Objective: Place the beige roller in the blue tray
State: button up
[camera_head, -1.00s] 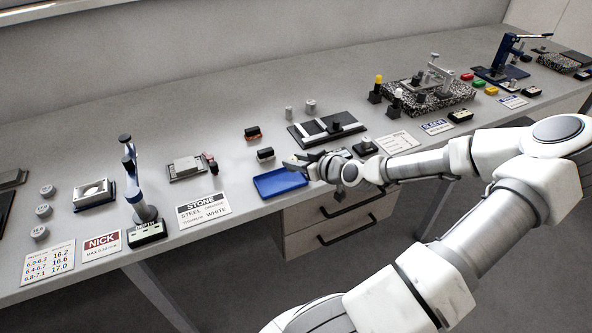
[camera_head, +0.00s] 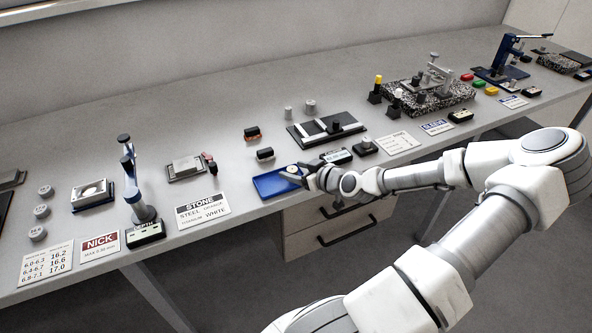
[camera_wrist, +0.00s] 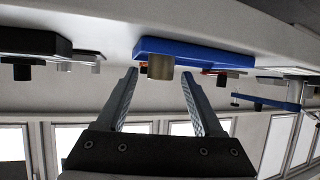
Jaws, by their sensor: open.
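The blue tray (camera_head: 270,186) lies near the front edge of the bench. The short beige roller (camera_head: 292,170) stands in its right part, beside my fingertips. My gripper (camera_head: 303,173) is at the tray's right end with its jaws apart. The wrist view is upside down. There the tray (camera_wrist: 205,51) shows at the top, with the roller (camera_wrist: 160,67) standing on it. My open gripper (camera_wrist: 159,78) has one finger on either side of the roller in the picture, with gaps between. The roller's lower end is partly hidden by the tray rim in the head view.
Two dark blocks with orange parts (camera_head: 265,154) stand behind the tray. A black fixture plate (camera_head: 300,139) is behind my gripper, and a small labelled black box (camera_head: 337,157) is close on its right. The STONE card (camera_head: 203,210) lies left of the tray.

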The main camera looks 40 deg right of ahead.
jog(key=shift+r, duration=0.1)
jog(key=shift+r, duration=0.15)
jog(key=p+v, duration=0.2)
jog(key=v, duration=1)
dwell(0.4)
